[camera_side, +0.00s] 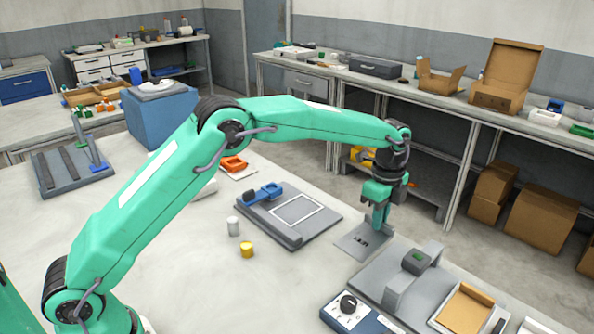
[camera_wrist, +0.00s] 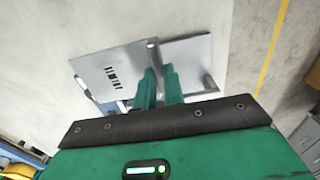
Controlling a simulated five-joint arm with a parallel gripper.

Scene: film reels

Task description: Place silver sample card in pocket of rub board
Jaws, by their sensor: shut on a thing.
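The silver sample card (camera_side: 362,243) is a thin flat plate with black marks, at right of centre in the side view. My gripper (camera_side: 379,226) points down at its far right part, shut on the card. In the wrist view the marked card face (camera_wrist: 112,72) lies left of my gripper's fingers (camera_wrist: 159,72), which hide part of it. I cannot tell whether the card touches the table. The grey rub board (camera_side: 262,222) lies left of the card, apart from it. Its white-outlined pocket (camera_side: 297,211) looks empty, with a blue clamp-like part (camera_side: 265,193) beside it.
A grey fixture (camera_side: 395,280) with a raised bracket stands close in front of the card. A blue knob box (camera_side: 352,314) is nearer. A second grey plate (camera_wrist: 192,58) shows right of my fingers.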

